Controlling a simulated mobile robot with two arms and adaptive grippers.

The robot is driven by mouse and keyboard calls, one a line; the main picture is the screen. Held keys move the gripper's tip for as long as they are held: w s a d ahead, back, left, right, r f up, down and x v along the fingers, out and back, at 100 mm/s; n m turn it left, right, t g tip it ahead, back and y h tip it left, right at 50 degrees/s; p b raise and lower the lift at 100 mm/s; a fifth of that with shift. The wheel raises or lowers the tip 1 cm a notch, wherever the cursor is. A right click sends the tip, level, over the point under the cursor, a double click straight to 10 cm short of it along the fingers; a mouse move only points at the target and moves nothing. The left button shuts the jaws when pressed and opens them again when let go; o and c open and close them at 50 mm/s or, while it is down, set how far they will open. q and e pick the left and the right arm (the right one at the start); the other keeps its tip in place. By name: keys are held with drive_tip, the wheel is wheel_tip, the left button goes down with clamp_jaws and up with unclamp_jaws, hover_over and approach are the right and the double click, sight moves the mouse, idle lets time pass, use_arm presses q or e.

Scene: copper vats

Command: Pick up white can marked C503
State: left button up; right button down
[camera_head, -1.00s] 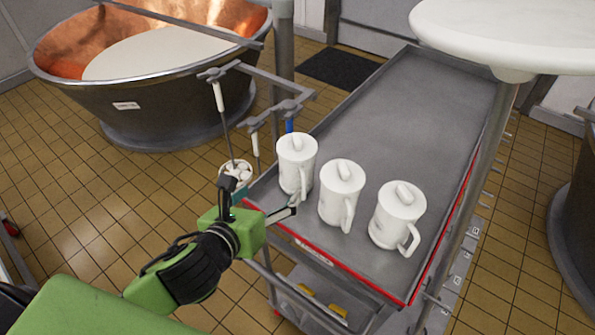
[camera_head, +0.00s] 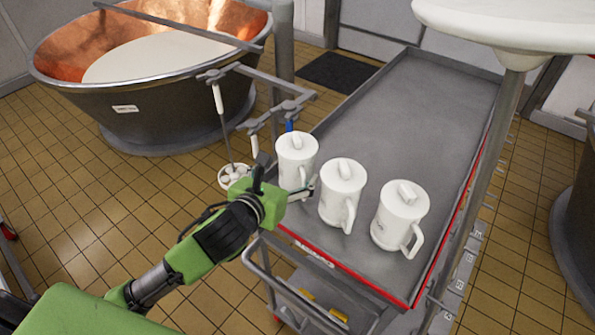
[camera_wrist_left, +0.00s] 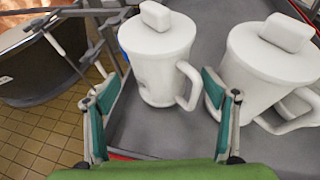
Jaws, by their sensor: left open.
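Three white lidded cans with handles stand upright in a row at the near end of the grey cart: a left can (camera_head: 296,158), a middle can (camera_head: 342,193) and a right can (camera_head: 399,218). Their markings are too small to read, so I cannot tell which is C503. My left gripper (camera_head: 308,190) is at the near side of the left can, its tip close to the middle can. In the left wrist view the gripper (camera_wrist_left: 165,115) is open and empty, with the left can (camera_wrist_left: 160,65) between and beyond its teal fingers. The middle can (camera_wrist_left: 270,65) is beyond the right finger.
The cart (camera_head: 390,110) has a raised rim, and its top behind the cans is clear. A copper vat (camera_head: 150,75) stands at the back left. A metal frame with hanging tools (camera_head: 260,105) is beside the cart's left edge. A round white top (camera_head: 510,20) overhangs the back right.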

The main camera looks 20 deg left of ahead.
use_arm(q)
drive_tip(key=x, duration=0.5)
drive_tip(key=shift+p, duration=0.4)
drive_tip(key=c, duration=1.2)
